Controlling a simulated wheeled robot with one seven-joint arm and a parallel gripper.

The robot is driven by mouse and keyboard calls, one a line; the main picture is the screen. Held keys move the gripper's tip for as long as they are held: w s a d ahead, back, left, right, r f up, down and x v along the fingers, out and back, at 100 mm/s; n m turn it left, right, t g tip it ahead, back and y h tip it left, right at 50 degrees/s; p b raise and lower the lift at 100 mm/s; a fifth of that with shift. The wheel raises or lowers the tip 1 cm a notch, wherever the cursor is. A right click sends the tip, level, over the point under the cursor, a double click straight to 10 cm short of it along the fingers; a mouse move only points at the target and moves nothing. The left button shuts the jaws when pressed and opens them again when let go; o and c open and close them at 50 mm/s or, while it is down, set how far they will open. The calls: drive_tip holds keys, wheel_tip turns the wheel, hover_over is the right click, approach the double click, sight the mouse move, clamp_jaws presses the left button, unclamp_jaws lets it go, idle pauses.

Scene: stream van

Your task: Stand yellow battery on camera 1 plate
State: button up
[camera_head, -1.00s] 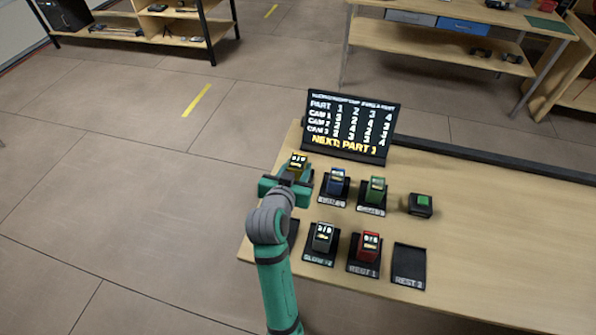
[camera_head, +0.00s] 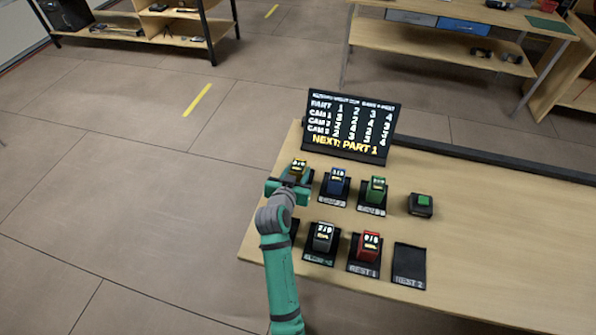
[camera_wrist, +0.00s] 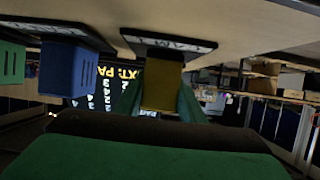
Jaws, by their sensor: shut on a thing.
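The yellow battery (camera_head: 298,168) is upright at the far-left end of the table. My gripper (camera_head: 294,182) is shut on it. In the wrist view, which is upside down, the yellow battery (camera_wrist: 160,84) sits between my green fingers (camera_wrist: 160,100). Its base meets the camera 1 plate (camera_wrist: 190,43), a dark plate with a white label. I cannot tell whether it rests fully on the plate. In the head view my gripper and the battery hide most of that plate.
A blue battery (camera_head: 337,183) and a green battery (camera_head: 376,191) stand on plates to the right. A grey battery (camera_head: 323,237) and a red battery (camera_head: 370,244) stand in front. The REST 2 plate (camera_head: 409,266) is empty. A green-button box (camera_head: 420,205) and a display board (camera_head: 350,125) stand nearby.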

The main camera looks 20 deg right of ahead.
drive_tip(key=shift+d+f, duration=0.1)
drive_tip(key=o, duration=1.3)
drive_tip(key=shift+s, duration=0.1)
drive_tip(key=shift+s+a+r, duration=0.1)
drive_tip(key=shift+a+r, duration=0.1)
drive_tip(key=shift+r, duration=0.05)
drive_tip(key=v, duration=1.1)
drive_tip(key=shift+s+a, duration=0.2)
